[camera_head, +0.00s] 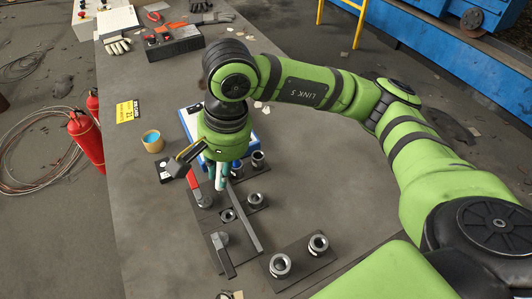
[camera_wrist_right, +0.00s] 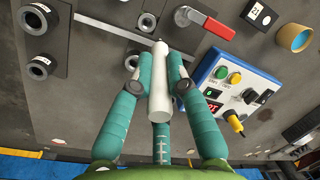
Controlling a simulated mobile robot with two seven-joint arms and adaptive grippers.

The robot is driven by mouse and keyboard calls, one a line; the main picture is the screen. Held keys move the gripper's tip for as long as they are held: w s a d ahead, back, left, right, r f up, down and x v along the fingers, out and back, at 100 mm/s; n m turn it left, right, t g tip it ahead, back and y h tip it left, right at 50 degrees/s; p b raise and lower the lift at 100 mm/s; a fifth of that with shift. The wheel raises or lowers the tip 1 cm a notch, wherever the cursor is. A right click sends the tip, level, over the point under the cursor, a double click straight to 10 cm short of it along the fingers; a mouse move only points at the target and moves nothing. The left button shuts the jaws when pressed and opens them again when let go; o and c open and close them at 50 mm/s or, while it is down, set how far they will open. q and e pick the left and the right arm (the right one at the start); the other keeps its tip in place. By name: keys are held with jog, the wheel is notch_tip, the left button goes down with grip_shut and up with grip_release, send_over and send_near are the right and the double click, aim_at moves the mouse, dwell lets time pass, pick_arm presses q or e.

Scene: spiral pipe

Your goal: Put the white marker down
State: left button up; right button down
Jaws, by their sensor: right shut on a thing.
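The white marker (camera_wrist_right: 159,90) is held between the teal fingers of my right gripper (camera_wrist_right: 160,66) in the right wrist view. Its narrow tip points away from the palm, toward the dark table. In the head view, my right gripper (camera_head: 220,176) points down over the table, beside a red-handled valve (camera_head: 193,181). There the marker is hard to tell apart from the fingers. I cannot tell whether its tip touches anything below. My left gripper is not in view.
A blue-and-white control box (camera_wrist_right: 228,86) stands close to the gripper. Several dark pipe fittings (camera_head: 280,265) stand on plates on the table (camera_head: 155,235). A tape roll (camera_head: 153,141) lies to the left. The table's near left part is clear.

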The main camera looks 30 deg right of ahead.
jog(key=d+r+m+h+b, duration=0.15)
jog(key=d+m, duration=0.25)
jog(key=m, duration=0.4)
jog(key=shift+g+h, duration=0.25)
jog(key=shift+g, duration=0.25)
jog(key=w+d+f+p, duration=0.2)
jog(key=w+d+f, duration=0.2)
jog(key=w+d+f+p, duration=0.3)
jog(key=w+d+f, duration=0.1)
jog(key=f, duration=0.1)
jog(key=shift+w+d+f+p, duration=0.15)
jog(key=shift+w+f+p, duration=0.05)
jog(key=shift+w+p, duration=0.1)
jog(key=shift+f, duration=0.3)
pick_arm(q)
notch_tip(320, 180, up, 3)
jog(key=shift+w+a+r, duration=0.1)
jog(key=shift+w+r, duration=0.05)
